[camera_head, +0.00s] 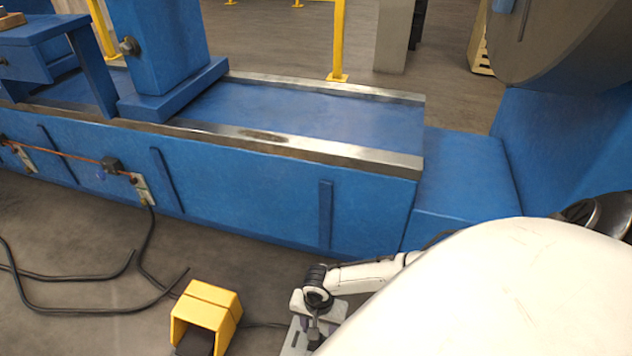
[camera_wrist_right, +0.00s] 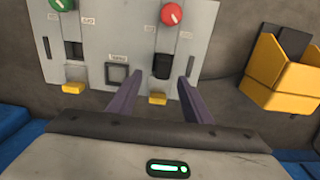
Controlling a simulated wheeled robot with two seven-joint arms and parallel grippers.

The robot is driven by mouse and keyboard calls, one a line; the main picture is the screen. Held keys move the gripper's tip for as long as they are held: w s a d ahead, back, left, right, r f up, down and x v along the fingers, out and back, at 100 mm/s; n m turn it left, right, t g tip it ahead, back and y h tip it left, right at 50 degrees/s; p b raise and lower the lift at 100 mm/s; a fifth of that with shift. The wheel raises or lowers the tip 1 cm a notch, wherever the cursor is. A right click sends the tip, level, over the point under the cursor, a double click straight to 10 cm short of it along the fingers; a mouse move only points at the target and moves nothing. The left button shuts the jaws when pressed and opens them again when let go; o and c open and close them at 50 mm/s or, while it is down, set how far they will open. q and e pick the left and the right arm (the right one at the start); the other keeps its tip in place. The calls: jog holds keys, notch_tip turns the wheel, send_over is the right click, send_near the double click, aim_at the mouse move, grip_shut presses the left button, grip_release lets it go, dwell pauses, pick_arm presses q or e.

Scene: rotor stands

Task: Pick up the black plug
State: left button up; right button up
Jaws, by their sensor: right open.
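In the right wrist view, a grey panel (camera_wrist_right: 118,28) carries two slots with black pieces. A black block (camera_wrist_right: 162,66), which looks like the black plug, sits at the right slot, under the red knob. My right gripper (camera_wrist_right: 161,80) is open and empty, its two dark fingers pointing at the panel on either side of that block, not closed on it. Whether they touch the panel is unclear. In the head view, my right gripper (camera_head: 313,328) is small and low, over the partly visible grey panel (camera_head: 293,341). My left gripper is not in view.
Another black piece (camera_wrist_right: 73,50) sits in the left slot, under a green knob (camera_wrist_right: 62,5). A yellow pedal housing (camera_head: 206,312) stands beside the panel. The blue machine base (camera_head: 270,195) rises behind. Black cables (camera_head: 80,308) lie on the floor at left.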

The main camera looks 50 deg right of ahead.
aim_at(316, 343)
jog(key=f+b, duration=0.2)
jog(key=f, duration=0.2)
jog(key=shift+w+a+b, duration=0.15)
jog(key=shift+a+b, duration=0.15)
jog(key=shift+b, duration=0.1)
jog(key=shift+f, duration=0.45)
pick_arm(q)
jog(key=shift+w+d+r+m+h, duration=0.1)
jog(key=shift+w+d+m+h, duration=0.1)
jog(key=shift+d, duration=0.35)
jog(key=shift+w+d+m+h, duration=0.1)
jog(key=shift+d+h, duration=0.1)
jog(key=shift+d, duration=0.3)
pick_arm(e)
grip_shut()
